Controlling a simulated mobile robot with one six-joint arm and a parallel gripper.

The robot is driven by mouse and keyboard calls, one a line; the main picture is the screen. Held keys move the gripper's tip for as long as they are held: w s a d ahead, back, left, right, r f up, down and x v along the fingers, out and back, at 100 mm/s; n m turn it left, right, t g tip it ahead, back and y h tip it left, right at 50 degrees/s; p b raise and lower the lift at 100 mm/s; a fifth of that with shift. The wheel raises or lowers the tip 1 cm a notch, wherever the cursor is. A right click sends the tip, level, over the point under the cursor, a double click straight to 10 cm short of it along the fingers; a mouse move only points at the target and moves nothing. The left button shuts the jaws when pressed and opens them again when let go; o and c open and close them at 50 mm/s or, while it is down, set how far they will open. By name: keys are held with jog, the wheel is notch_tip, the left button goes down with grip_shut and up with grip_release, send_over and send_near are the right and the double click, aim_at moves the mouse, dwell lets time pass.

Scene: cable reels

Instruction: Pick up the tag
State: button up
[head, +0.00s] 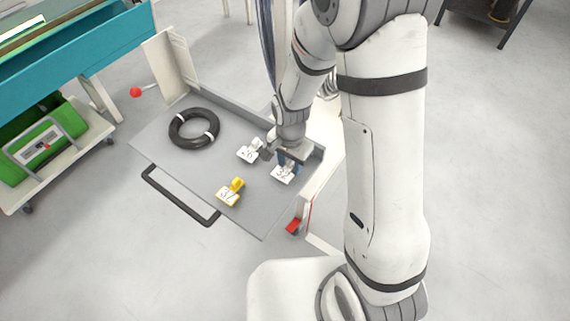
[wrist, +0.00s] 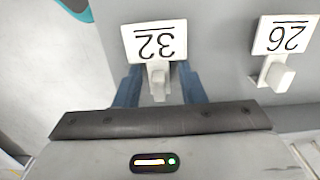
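A white tag (wrist: 156,42) reading 32 lies on the grey drawer bottom, its raised knob toward my gripper in the wrist view. The same tag (head: 284,178) shows under my gripper in the head view. My gripper (wrist: 158,76) is open, with one blue finger on each side of the knob and a gap on both sides. A second white tag (wrist: 283,36), reading 26, lies to the right in the wrist view; the head view shows it (head: 247,155) left of my gripper. A yellow-knobbed tag (head: 230,193) reading 37 lies nearer the drawer's handle.
A black cable coil (head: 194,129) with white ties lies in the drawer's left part. The black drawer handle (head: 180,196) is at the front. A teal bench (head: 80,50) stands at left.

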grip_shut()
dwell(0.3)
notch_tip(320, 180, up, 10)
jog(key=shift+r, duration=0.1)
dwell(0.5)
